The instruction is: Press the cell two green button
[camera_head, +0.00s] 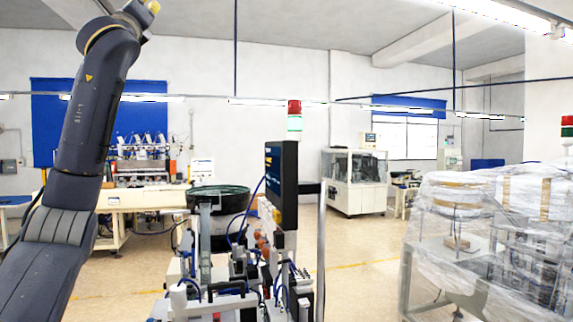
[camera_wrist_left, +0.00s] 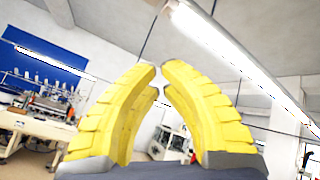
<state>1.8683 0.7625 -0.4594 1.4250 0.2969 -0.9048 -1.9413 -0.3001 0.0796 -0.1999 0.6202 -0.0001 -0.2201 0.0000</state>
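No green button can be made out in either view. My left arm rises at the left of the head view. In the left wrist view my left gripper (camera_wrist_left: 160,77) has two yellow fingers pointing upward, with a narrow gap between their tips and nothing held. My right gripper is in neither view.
A plastic-wrapped machine (camera_head: 490,235) fills the right of the head view. A white enclosed machine (camera_head: 354,182) and a workbench (camera_head: 145,198) stand farther back. A metal post (camera_head: 322,250) stands beside the central machine. Open floor lies between the central and wrapped machines.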

